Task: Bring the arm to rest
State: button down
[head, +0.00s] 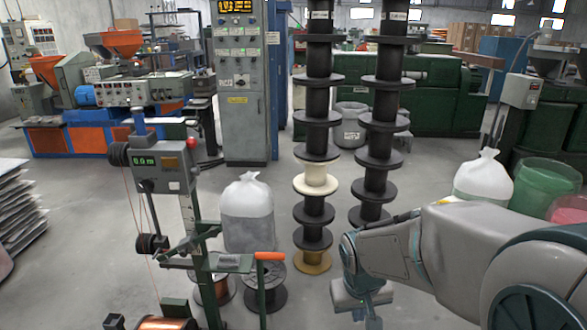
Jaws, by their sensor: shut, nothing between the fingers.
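My gripper (371,318) hangs at the bottom of the head view, right of centre, at the end of my arm, which reaches in from the right. It points down near the lower edge of the picture. It is shut and holds nothing. It is in front of the two tall stacks of spools and apart from the winding machine on its left. The floor directly under it is partly hidden by my arm.
A spool stack (316,135) and another stack (377,137) stand ahead. The winding machine (172,171) with an orange handle is left. A white sack (247,212), a second sack (484,182) and a green bin (546,188) stand around. Grey floor is clear between the stacks and machines.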

jog(key=s+r+p, duration=0.4)
jog(key=s+r, duration=0.1)
jog(key=r, duration=0.3)
jog(key=s+d+r+m+y+p, duration=0.1)
jog(key=s+r+p, duration=0.4)
jog(key=r, duration=0.4)
jog(key=shift+s+d+r+t, duration=0.15)
jog(key=shift+s+d+t, duration=0.1)
jog(key=shift+s+t, duration=0.2)
jog(key=shift+d, duration=0.1)
